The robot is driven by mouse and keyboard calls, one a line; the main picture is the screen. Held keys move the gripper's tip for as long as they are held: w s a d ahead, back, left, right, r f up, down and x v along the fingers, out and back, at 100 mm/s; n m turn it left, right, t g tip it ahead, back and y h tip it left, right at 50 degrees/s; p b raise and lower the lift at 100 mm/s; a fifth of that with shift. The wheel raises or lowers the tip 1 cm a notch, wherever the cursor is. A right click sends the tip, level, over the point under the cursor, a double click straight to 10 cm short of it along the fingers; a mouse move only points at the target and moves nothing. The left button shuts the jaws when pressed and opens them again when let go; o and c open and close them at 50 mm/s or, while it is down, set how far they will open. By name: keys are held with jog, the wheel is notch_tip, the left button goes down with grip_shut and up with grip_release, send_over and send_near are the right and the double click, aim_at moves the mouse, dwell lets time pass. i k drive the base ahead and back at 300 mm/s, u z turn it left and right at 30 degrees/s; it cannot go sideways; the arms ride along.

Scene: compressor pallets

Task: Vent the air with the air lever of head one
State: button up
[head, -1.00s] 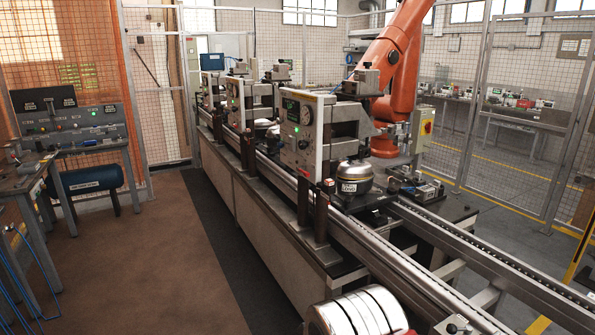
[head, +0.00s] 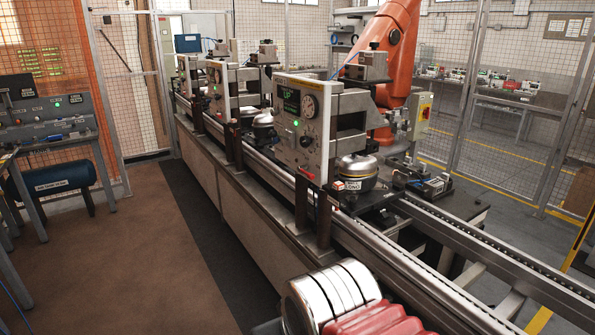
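The nearest test head, which I take as head one (head: 335,125), stands over the conveyor line at the middle of the head view. Its grey front panel (head: 297,128) carries a lit green display, a round dial gauge (head: 309,106), a green lamp and small knobs. A dark, shiny compressor (head: 357,172) with a white label sits upright under the head. A chrome banded cylinder and red ribbed sleeve at the bottom edge look like my arm. My gripper is not in view.
Two similar heads (head: 219,90) stand farther along the line. The conveyor rail (head: 365,236) runs between me and the head. An orange robot arm (head: 395,45) is behind it. A control bench (head: 45,120) and blue tank (head: 52,180) stand left. The brown floor (head: 125,250) is clear.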

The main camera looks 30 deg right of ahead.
aim_at(306, 173)
jog(key=i, duration=0.35)
jog(key=z, duration=0.8)
jog(key=k, duration=0.65)
jog(key=u, duration=0.4)
jog(key=i, duration=1.1)
jog(key=u, duration=0.55)
